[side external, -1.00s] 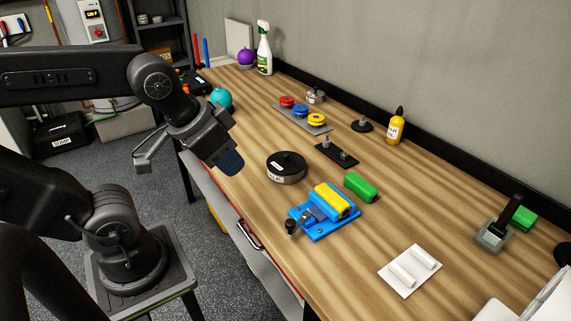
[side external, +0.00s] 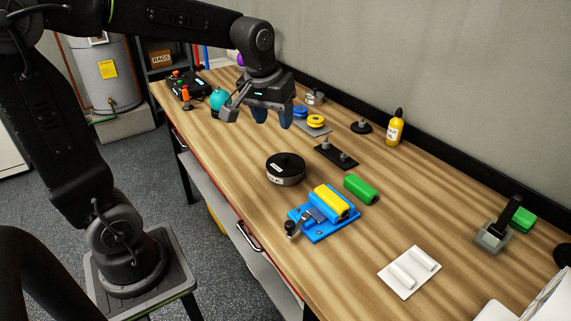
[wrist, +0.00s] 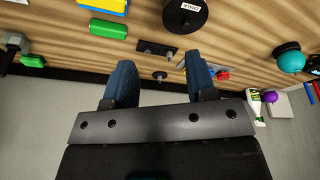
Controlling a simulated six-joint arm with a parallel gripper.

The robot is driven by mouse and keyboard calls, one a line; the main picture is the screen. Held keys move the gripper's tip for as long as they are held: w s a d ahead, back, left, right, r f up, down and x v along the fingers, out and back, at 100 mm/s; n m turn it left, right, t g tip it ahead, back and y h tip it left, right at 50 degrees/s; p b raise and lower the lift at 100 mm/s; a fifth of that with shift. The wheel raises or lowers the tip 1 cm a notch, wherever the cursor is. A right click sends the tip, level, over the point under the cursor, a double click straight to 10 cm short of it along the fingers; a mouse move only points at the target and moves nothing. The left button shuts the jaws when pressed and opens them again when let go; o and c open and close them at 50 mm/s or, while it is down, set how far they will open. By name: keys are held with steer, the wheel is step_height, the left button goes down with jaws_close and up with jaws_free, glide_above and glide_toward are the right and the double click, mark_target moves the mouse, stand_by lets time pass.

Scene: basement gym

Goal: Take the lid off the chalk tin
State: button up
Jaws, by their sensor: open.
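The chalk tin (side external: 286,176) is a low round tin with a steel side standing on the wooden workbench. Its black lid (side external: 285,163), with a small knob and a white label, is on top. In the wrist view the lid (wrist: 186,14) is at the top edge, partly cut off, with a label that seems to read chalk. My gripper (side external: 272,122) is above the bench, behind and left of the tin, apart from it. In the wrist view its two blue fingers (wrist: 156,78) are spread with nothing between them.
A black plate with pegs (side external: 335,156) stands behind the tin. A blue fixture with a yellow block (side external: 331,202) and a green block (side external: 361,189) are in front and to the right. A teal ball (side external: 219,99) is near my gripper. Bare wood lies left of the tin.

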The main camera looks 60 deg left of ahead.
steer(key=w+a+f+n+g, duration=0.2)
steer(key=w+a+f+n, duration=0.2)
steer(key=w+a+f, duration=0.35)
glide_above(286, 155)
steer(key=s, duration=0.1)
steer(key=f, duration=0.7)
steer(key=shift+d, duration=0.3)
steer(key=shift+w+a+f, duration=0.15)
steer(key=shift+w+f, duration=0.05)
steer(key=shift+f, duration=1.15)
steer(key=shift+w+a+f, duration=0.1)
steer(key=shift+w+f, duration=0.1)
steer(key=shift+f, duration=1.1)
jaws_close()
steer(key=shift+r, duration=0.1)
